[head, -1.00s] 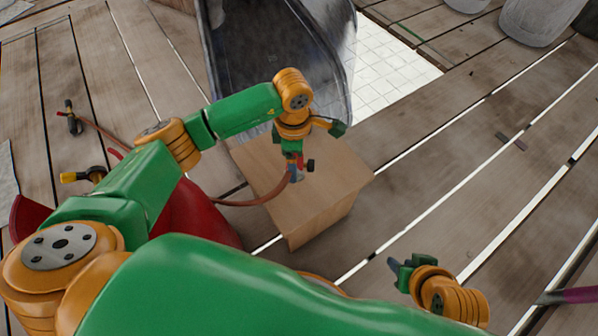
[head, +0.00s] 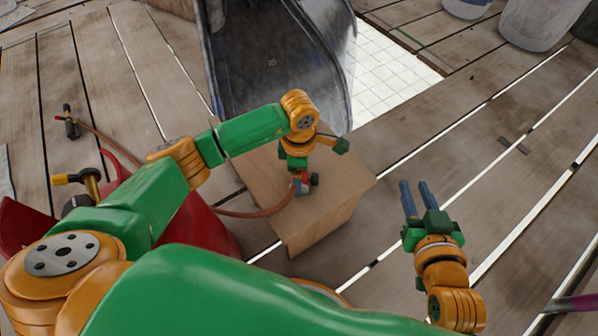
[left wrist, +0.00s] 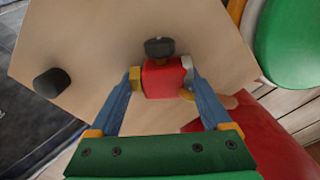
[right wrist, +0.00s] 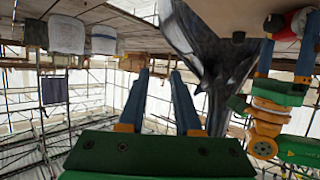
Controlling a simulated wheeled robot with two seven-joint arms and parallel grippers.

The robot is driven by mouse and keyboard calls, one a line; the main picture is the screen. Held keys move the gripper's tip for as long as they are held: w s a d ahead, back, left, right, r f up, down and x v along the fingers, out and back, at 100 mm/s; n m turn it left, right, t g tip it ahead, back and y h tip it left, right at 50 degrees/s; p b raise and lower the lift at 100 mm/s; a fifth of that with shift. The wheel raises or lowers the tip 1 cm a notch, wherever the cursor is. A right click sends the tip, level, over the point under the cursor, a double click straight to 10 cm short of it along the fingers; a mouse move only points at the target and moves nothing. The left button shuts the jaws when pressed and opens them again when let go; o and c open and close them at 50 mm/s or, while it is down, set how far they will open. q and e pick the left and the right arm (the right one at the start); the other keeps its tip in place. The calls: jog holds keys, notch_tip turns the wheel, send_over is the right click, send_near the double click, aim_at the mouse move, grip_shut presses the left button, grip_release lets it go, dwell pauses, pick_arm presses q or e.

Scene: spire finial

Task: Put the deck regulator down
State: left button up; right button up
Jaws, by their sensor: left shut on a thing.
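The deck regulator (head: 301,187), a small red body with a black knob, is between the fingers of my left gripper (head: 298,178), over the top of a plywood box (head: 325,205). In the left wrist view, the blue fingers (left wrist: 160,88) are shut on the red body (left wrist: 163,80) from both sides, and its black knob (left wrist: 159,47) points away from the palm. Whether its underside touches the box top cannot be told. An orange-brown hose (head: 245,213) runs left from it. My right gripper (head: 415,188) is open and empty, right of the box.
A dark chute (head: 275,65) stands behind the box. A red rounded body (head: 200,225) is left of the box, partly behind my left arm. Yellow-handled valve fittings (head: 85,180) are further left. A dark knob (left wrist: 50,83) shows over the box.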

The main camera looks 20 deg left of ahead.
jog(key=shift+r, duration=0.1)
pick_arm(q)
jog(key=shift+f, duration=0.1)
jog(key=o, duration=1.5)
pick_arm(e)
jog(key=shift+w+a+r+t, duration=0.1)
jog(key=shift+w+r+t, duration=0.25)
jog(key=shift+r, duration=0.25)
jog(key=shift+s, duration=0.1)
